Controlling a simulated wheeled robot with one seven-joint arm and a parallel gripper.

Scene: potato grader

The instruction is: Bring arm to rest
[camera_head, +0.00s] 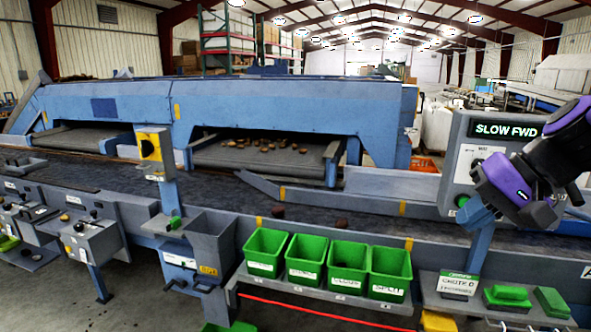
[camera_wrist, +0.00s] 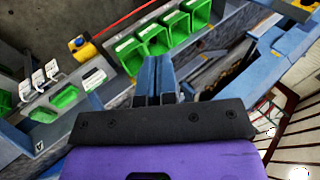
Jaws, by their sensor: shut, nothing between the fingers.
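My arm shows at the right edge of the head view as purple and black links, in front of the control panel (camera_head: 475,160) that reads SLOW FWD. My gripper (camera_wrist: 155,62) shows in the wrist view as two blue-grey fingers side by side. It is shut and empty. The fingers point out over the grader toward the green bins. No thing touches the fingertips.
Several green bins (camera_head: 347,265) stand on a shelf along the grader's front. A dark conveyor belt (camera_head: 330,230) with a few potatoes runs behind them. Green blocks (camera_head: 507,296) lie on a tray at the lower right. A yellow box (camera_head: 149,148) stands on a post at the left.

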